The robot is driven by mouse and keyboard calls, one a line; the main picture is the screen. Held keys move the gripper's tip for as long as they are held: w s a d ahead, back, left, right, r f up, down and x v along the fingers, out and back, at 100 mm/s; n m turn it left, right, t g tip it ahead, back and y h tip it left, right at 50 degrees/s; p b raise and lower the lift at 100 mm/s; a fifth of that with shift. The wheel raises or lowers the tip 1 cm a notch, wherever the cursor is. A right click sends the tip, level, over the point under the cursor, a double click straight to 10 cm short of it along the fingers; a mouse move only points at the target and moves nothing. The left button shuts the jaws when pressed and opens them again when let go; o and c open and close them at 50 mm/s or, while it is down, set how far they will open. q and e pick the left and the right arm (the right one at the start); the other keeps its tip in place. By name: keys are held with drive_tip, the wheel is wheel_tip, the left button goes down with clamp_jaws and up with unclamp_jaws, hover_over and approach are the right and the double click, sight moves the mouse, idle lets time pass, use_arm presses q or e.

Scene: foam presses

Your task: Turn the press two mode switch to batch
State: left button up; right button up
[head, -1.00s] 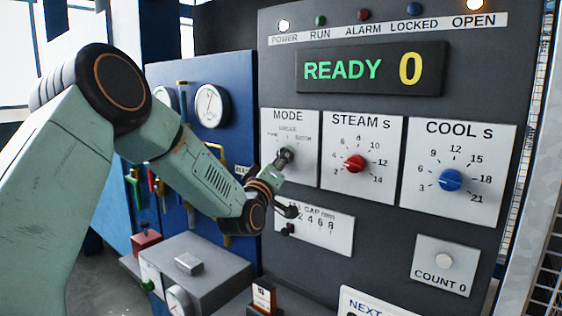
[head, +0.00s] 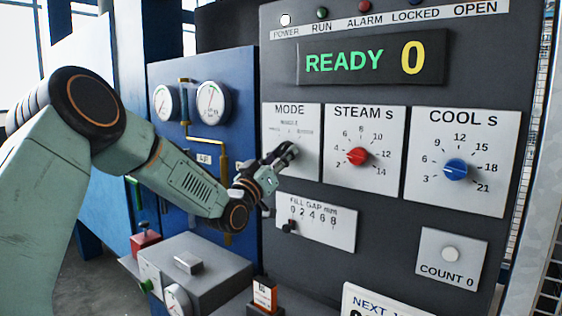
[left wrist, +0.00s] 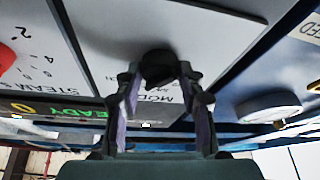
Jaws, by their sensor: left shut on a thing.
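The mode switch is a dark knob on the white MODE plate (head: 310,170), at the left of the dark press panel. In the head view my left gripper (head: 284,157) covers most of the knob, so its pointer setting cannot be read. In the left wrist view the mode switch (left wrist: 157,62) sits between the two fingers of my left gripper (left wrist: 159,84), which is shut on it. The small position labels above the knob are too small to read. My right gripper is not in view.
The STEAM knob (head: 358,156) and COOL knob (head: 456,168) are to the right. The FILL GAP slider (head: 290,226) lies just below the gripper. The display (head: 370,62) reads READY 0. A grey box (head: 190,270) stands under my arm, and gauges (head: 212,102) are behind it.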

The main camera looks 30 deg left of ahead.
use_arm(q)
drive_tip(key=shift+a+r+m+h, duration=0.15)
drive_tip(key=shift+m+h, duration=0.85)
drive_tip(key=shift+m, duration=1)
drive_tip(key=o, duration=1.2)
drive_tip(key=shift+w+f+b, duration=0.2)
drive_tip(key=shift+b, duration=0.1)
drive_tip(key=shift+s, duration=0.2)
